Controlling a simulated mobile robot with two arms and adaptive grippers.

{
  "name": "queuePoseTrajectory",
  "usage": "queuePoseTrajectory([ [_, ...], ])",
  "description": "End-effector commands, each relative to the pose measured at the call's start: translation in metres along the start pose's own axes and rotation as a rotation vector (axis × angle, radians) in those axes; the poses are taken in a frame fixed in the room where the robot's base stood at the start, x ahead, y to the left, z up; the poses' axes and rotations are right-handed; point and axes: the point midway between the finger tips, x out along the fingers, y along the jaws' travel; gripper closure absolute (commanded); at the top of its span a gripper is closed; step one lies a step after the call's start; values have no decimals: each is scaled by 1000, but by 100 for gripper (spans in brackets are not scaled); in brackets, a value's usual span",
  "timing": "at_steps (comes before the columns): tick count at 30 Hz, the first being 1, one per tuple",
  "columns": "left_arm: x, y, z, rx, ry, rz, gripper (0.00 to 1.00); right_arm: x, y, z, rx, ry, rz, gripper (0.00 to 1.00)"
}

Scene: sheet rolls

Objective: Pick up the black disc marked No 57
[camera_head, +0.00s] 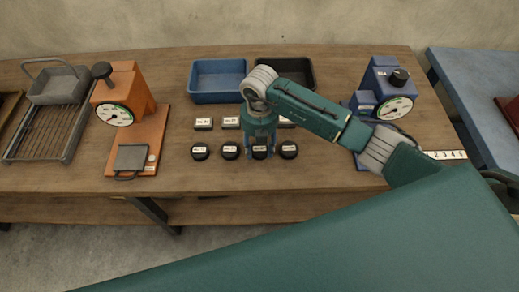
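Several black discs with small white labels lie in a row on the wooden table: one at the left (200,153), a second (230,151), a third (260,153) and one at the right (288,150). The label print is too small to read surely, so I cannot tell which disc is No 57. My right gripper (260,156) points down over the third disc, with a finger on each side of it. Whether the fingers touch the disc is too small to tell. My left gripper is out of view.
Behind the discs are labelled blocks (203,124), partly hidden by my arm, then a blue tray (217,82) and a black tray (300,68). An orange scale (125,95) stands left, a blue scale (380,85) right. A wire rack with a grey pan (60,85) is far left.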

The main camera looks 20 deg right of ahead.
Motion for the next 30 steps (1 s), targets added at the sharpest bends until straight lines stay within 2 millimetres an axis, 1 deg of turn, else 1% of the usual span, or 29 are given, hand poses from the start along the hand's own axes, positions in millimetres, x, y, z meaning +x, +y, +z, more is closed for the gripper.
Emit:
queuePoseTrajectory([
  [11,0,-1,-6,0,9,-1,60,-2,0,0,0,0,1,81],
  [14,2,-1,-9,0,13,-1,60,-6,1,0,0,-1,2,81],
  [17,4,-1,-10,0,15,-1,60,-15,1,1,0,-1,3,81],
  [20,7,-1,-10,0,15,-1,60,-31,1,1,-2,-3,5,81],
  [23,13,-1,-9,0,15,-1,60,-54,2,2,-1,-5,7,81],
  [30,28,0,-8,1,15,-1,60,-125,2,2,-2,-6,7,81],
])
